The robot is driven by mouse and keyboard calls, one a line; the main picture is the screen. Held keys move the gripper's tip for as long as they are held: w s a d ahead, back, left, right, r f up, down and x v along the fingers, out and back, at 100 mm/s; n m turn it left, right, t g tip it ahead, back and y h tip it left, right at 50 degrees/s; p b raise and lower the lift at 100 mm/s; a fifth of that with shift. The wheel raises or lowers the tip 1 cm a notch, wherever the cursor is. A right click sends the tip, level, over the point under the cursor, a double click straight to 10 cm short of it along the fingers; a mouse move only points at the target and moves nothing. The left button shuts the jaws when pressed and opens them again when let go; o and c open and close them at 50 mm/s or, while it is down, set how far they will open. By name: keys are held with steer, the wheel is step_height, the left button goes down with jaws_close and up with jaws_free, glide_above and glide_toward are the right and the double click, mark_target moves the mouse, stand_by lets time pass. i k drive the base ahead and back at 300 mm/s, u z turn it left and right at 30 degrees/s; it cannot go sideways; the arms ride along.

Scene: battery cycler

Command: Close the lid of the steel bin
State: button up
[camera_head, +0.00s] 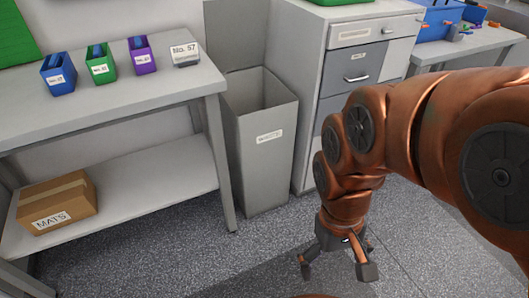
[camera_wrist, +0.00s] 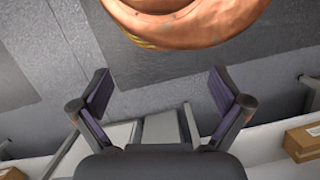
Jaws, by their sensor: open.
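The steel bin (camera_head: 262,150) is a tall grey box with a white label, standing on the floor between the left table and a drawer cabinet. Its top is open. The lid (camera_head: 234,36) is a flat grey panel standing raised at the bin's back edge. My gripper (camera_head: 336,268) is open and empty, pointing down over the floor, in front of the bin and to its right, well apart from bin and lid. In the wrist view my gripper's two fingers (camera_wrist: 158,88) are spread with nothing between them. Grey panels lie beyond them; I cannot tell which is the bin.
The left table (camera_head: 110,105) carries blue, green and purple holders (camera_head: 103,63) and a label block (camera_head: 185,54). A MATS box (camera_head: 57,202) sits on its lower shelf. The drawer cabinet (camera_head: 363,50) stands close at the bin's right. Floor in front is clear.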

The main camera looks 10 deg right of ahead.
mark_target(236, 31)
steer(key=z, duration=0.05)
steer(key=k, duration=0.55)
steer(key=u, duration=0.5)
steer(key=i, duration=1.5)
steer(key=z, duration=0.6)
